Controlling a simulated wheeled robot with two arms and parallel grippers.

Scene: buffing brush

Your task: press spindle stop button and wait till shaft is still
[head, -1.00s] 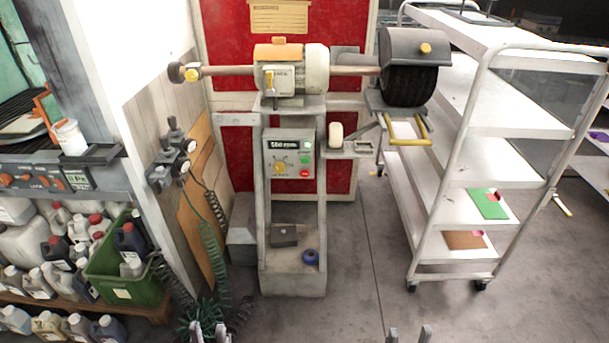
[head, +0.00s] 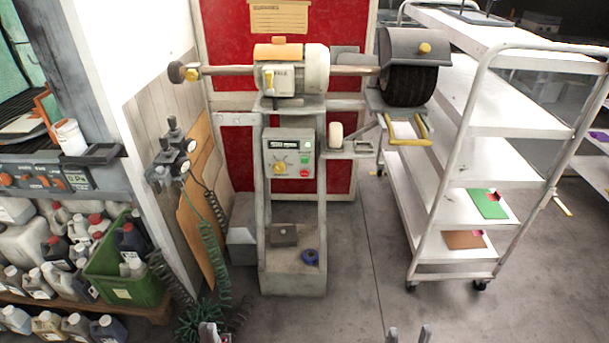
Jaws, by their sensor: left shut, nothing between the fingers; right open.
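The buffing machine stands ahead with a long horizontal shaft (head: 226,71). A dark brush wheel (head: 408,86) sits under a grey hood at the right end; I cannot tell from its look whether it turns. The grey control box (head: 268,153) on the pedestal has a small display (head: 284,144), a yellow knob (head: 279,168), a green button (head: 306,155) and a red button (head: 305,173) below it. My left gripper (head: 209,329) is shut and empty at the bottom edge, well below the box. My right gripper (head: 409,334) is open and empty at the bottom edge. Both are apart from the machine.
A white shelf trolley (head: 458,206) stands to the right. A bench with bottles and a green crate (head: 122,288) is at left. Coiled green hoses (head: 212,290) hang beside the pedestal. The floor (head: 370,270) between pedestal and trolley is clear.

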